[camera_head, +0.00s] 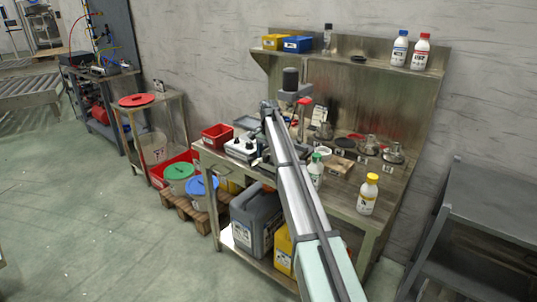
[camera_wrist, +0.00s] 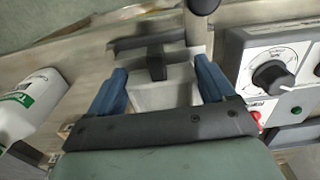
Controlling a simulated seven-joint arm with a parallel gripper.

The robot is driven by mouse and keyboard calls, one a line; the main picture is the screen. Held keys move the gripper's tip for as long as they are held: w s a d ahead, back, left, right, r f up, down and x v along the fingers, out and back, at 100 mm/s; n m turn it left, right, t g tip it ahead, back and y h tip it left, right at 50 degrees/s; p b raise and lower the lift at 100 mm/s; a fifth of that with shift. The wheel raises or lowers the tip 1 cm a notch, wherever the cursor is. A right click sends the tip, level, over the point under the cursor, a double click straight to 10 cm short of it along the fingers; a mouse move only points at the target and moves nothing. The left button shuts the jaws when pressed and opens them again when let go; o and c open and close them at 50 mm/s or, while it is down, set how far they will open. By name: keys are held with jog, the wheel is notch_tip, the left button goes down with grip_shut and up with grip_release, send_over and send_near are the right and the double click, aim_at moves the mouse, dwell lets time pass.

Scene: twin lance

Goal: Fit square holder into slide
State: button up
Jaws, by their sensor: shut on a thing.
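In the wrist view my gripper (camera_wrist: 164,78) has its two blue fingers apart, with a pale grey square-edged piece (camera_wrist: 165,95) between them. I take this piece to be the square holder, gripped by the fingers. A dark block (camera_wrist: 157,66) stands just past it, in front of a dark grey bar (camera_wrist: 145,43) that may belong to the slide; I cannot tell whether holder and bar touch. In the head view my arm reaches over the workbench, and its own links hide the gripper, holder and most of the slide.
A control box with a black knob (camera_wrist: 272,77) is close on the right in the wrist view. A white bottle (camera_wrist: 25,108) stands on the left. On the workbench (camera_head: 335,203) are a red bin (camera_head: 216,136), a green-capped bottle (camera_head: 315,172) and a yellow-capped bottle (camera_head: 368,195).

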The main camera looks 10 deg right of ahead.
jog(key=shift+f, duration=0.35)
jog(key=o, duration=0.9)
jog(key=shift+o, duration=0.2)
jog(key=shift+r, duration=0.15)
notch_tip(320, 180, up, 14)
jog(key=shift+f, duration=0.2)
